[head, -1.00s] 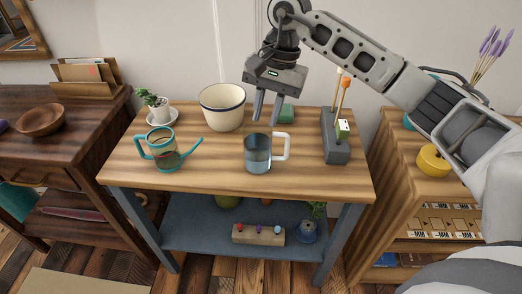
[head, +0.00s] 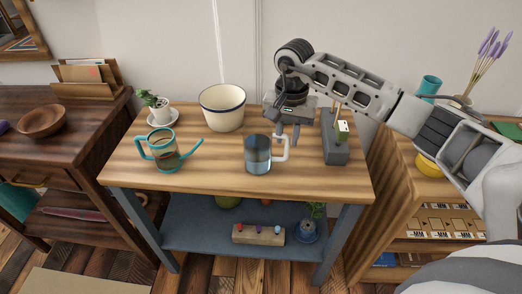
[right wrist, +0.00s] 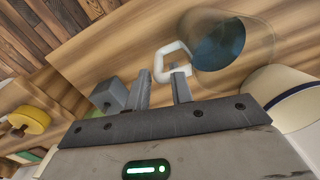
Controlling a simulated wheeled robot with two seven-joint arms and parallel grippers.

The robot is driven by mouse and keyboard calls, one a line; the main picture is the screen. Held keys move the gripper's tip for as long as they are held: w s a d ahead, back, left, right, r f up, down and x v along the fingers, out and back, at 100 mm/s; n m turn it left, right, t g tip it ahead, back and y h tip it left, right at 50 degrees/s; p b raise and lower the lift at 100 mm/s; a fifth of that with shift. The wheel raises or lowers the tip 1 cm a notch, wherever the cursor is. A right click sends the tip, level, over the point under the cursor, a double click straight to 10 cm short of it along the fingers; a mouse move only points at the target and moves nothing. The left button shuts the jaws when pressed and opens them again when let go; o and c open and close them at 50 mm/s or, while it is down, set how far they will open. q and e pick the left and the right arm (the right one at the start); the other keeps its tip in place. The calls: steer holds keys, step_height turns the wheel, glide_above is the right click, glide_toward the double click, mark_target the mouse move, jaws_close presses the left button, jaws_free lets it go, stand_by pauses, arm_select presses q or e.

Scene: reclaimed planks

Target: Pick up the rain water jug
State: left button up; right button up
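The clear jug with blue water and a white handle (head: 257,155) stands upright at the front middle of the wooden table, its handle to the right. It also shows in the right wrist view (right wrist: 222,42), handle towards my fingers. My right gripper (head: 287,139) points down just behind and beside the handle. In the right wrist view, its two fingers (right wrist: 161,76) are apart, with the handle's outer side near the gap between the tips. I cannot tell whether they touch it. My left gripper is not in view.
A teal-handled watering can (head: 165,152) stands on the left of the table (head: 215,178). A cream pot (head: 222,108) and a potted plant (head: 158,108) stand behind. A grey block holder (head: 335,150) is close on the right of my gripper. The middle front is clear.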

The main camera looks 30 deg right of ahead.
mark_target(287, 147)
steer(key=shift+s+f, duration=0.15)
steer(key=shift+f, duration=1.8)
jaws_close()
steer(key=shift+r, duration=0.2)
